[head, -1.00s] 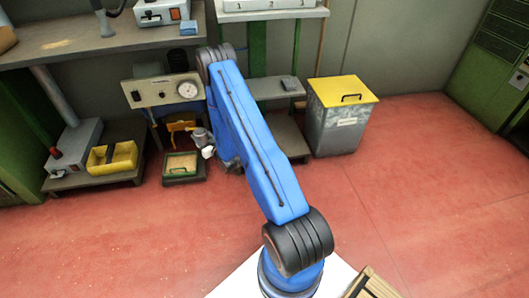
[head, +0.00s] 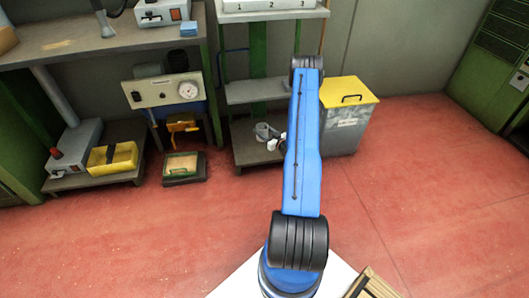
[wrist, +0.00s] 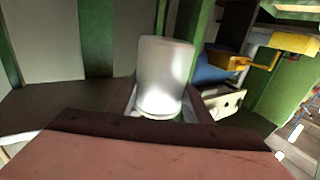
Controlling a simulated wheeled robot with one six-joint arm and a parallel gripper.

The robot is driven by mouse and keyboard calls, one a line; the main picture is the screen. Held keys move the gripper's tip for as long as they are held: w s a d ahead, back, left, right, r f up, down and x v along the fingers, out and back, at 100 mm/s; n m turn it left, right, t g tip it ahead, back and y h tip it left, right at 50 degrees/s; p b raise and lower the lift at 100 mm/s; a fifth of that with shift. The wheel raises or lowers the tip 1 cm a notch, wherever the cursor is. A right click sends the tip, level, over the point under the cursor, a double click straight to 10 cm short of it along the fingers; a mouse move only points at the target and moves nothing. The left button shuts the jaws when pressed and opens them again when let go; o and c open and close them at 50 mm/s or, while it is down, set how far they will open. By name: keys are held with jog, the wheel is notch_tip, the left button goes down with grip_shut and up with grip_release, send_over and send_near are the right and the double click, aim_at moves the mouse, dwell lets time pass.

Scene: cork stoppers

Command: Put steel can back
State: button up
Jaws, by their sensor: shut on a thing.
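The steel can (wrist: 165,75) is a pale, shiny cylinder in the middle of the wrist view. My gripper (wrist: 163,112) is shut on it near its lower end in that view. In the head view my gripper (head: 270,134) is small, left of my blue arm and in front of the lower part of the green-framed shelf. A small white shape at the gripper (head: 272,145) looks like the can. Whether the can touches the shelf cannot be told.
The green-framed shelf has a middle board (head: 255,91) above a lower board (head: 250,157). A metal bin with a yellow lid (head: 348,91) stands to the right. A tray (head: 183,168) sits on the floor at left.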

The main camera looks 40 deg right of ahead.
jog(key=shift+s+d+f, duration=0.15)
jog(key=shift+s+d, duration=0.2)
jog(key=shift+d, duration=0.05)
jog(key=shift+f, duration=0.3)
jog(key=shift+s+d+f, duration=0.1)
jog(key=shift+f, duration=4.55)
jog(key=shift+f, duration=0.15)
jog(key=o, duration=1.1)
jog(key=shift+c, duration=0.2)
